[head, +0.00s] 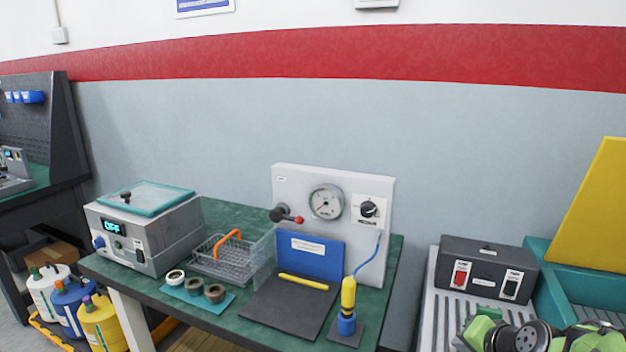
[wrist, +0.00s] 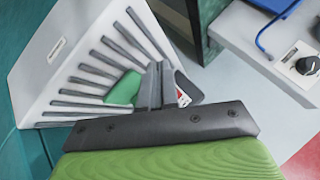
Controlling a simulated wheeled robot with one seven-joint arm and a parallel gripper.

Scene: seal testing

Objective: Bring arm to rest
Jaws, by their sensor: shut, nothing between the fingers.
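My gripper (wrist: 160,70) shows in the wrist view, its two dark fingers shut together with nothing between them. It points out over a white grooved drainboard (wrist: 75,75) and looks apart from it, though the gap is hard to judge. Small green and red-and-white patches beside the fingers are partly hidden and I cannot tell what they are. In the head view, green and black links of my arm show at the lower right in front of the grooved drainboard (head: 433,318); the fingertips are not clear there.
A black switch box (head: 487,262) and a teal sink (head: 590,287) with a yellow panel (head: 595,205) stand close to my arm. Left is a green bench (head: 225,328) with a gauge panel (head: 285,187), wire basket (head: 240,265) and grey bath unit (head: 160,245).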

